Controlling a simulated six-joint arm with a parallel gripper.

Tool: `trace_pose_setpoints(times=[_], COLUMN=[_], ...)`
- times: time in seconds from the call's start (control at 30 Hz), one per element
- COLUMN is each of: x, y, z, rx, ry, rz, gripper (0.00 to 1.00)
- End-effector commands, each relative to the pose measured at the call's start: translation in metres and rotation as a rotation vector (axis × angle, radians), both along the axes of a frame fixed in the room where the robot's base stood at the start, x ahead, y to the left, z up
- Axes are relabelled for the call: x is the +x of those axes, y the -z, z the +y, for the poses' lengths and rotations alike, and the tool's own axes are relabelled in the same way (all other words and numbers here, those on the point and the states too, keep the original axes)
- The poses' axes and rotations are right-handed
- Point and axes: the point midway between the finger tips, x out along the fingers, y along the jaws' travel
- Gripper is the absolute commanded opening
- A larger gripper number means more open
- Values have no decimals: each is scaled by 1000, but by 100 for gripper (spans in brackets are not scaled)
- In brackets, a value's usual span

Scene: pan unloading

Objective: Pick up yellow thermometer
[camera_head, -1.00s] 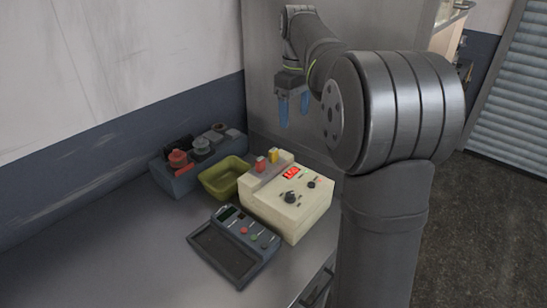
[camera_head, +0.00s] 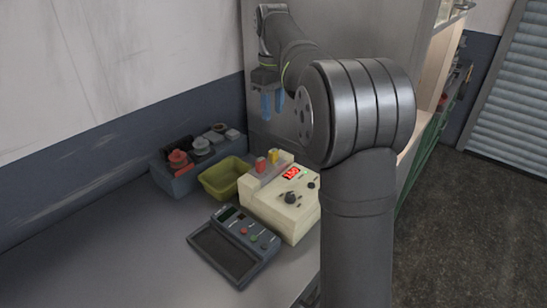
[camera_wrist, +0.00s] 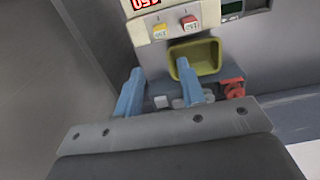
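The yellow thermometer (camera_head: 273,156) stands at the back of the beige device (camera_head: 272,212), beside a red one (camera_head: 260,164). In the wrist view the yellow thermometer (camera_wrist: 160,30) is at the top middle, left of the red one (camera_wrist: 188,22). My gripper (camera_head: 272,108) hangs above and behind the beige device, apart from the thermometer. Its two blue fingers are spread with nothing between them. The wrist view also shows the open gripper (camera_wrist: 158,70), its fingers pointing towards the worktop items.
An olive-yellow bin (camera_head: 213,189) stands left of the beige device. A blue-grey box (camera_head: 176,186) with red and grey knobbed items is behind it. A dark grey panel device (camera_head: 223,252) lies in front. The worktop (camera_head: 130,240) is clear at left; a grey wall rises behind.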

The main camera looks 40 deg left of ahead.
Motion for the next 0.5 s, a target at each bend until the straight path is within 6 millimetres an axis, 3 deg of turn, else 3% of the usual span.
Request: trace_pose_setpoints(times=[0.3,0.5], x=[0,0], y=[69,89], z=[-1,-1], rx=[-2,-1], ry=[0,0], rz=[2,1], gripper=[36,36])
